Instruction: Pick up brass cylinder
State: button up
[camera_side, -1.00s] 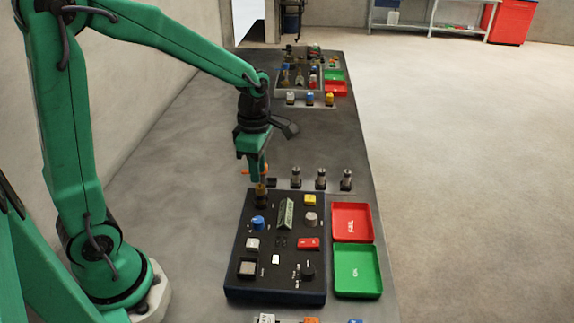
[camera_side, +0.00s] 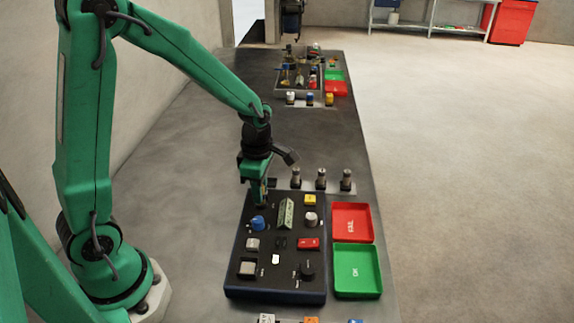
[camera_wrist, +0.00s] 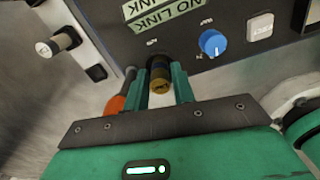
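The brass cylinder (camera_wrist: 159,76) shows in the wrist view, standing at the edge of the dark control panel (camera_wrist: 145,27). The fingers of my gripper (camera_wrist: 161,82) are on either side of it, very close. I cannot tell whether they touch it or are closed on it. In the side view my gripper (camera_side: 261,197) is low over the panel's back left corner (camera_side: 240,208), and its fingers hide the cylinder there.
A blue knob (camera_side: 257,223), a green-white label block (camera_side: 285,214) and several buttons are on the panel. A red tray (camera_side: 352,223) and a green tray (camera_side: 357,270) lie to its right. Several metal cylinders (camera_side: 321,178) stand behind it. An orange item (camera_wrist: 115,104) is beside the left finger.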

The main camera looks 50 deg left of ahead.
dwell(0.5)
grip_shut()
jog(key=shift+r, duration=0.1)
jog(key=shift+r, duration=0.6)
jog(key=r, duration=0.3)
jog(key=shift+s+d, duration=0.1)
jog(key=shift+d, duration=0.2)
jog(key=s+d+r, duration=0.5)
jog(key=d+r, duration=0.1)
jog(key=d, duration=0.3)
jog(key=shift+s+d+r, duration=0.15)
jog(key=shift+d+r, duration=0.1)
jog(key=shift+d, duration=0.1)
